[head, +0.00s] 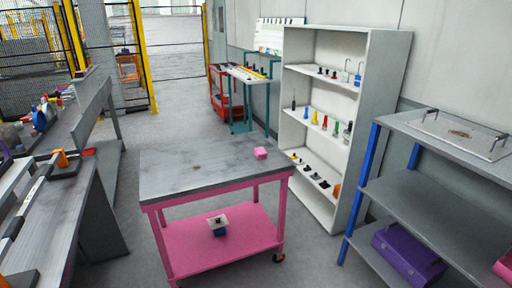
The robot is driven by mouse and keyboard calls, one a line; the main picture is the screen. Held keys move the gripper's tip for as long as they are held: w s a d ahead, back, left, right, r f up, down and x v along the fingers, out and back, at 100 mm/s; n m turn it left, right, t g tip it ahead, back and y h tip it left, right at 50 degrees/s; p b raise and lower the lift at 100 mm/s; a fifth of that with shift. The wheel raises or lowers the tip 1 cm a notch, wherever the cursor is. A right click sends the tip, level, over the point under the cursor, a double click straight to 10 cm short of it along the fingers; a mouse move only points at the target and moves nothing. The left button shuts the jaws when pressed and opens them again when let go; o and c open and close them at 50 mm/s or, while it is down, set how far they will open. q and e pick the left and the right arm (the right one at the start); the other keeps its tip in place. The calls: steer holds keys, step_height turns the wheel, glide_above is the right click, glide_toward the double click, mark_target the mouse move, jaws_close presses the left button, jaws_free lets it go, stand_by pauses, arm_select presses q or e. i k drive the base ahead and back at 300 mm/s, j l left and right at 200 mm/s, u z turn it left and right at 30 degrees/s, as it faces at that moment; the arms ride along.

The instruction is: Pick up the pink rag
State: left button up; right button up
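A small pink block-like item (260,153), which looks like the pink rag, lies on the grey top of the pink cart (190,177), near its far right corner. It looks like a folded bundle. Nothing touches it or covers it. Neither of my grippers is in the head view, so I cannot see their position or state.
A small box (218,224) sits on the cart's lower shelf. A white shelf unit (370,125) with several small tools stands behind at right. A grey rack with blue posts (362,180) stands at right, a workbench (60,215) at left. Floor left of the cart is clear.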

mark_target(260, 153)
steer(key=i+l+u, duration=0.15)
steer(key=i+l, duration=0.25)
steer(key=i, duration=0.2)
steer(key=i+l+u, duration=0.15)
steer(key=i+l, duration=0.35)
steer(key=i+l+u, duration=0.15)
steer(key=i+l, duration=0.4)
steer(key=i+l+u, duration=0.2)
steer(key=i+l, duration=0.35)
steer(key=i+l+u, duration=0.15)
steer(key=i+l, duration=0.35)
steer(key=l, duration=0.25)
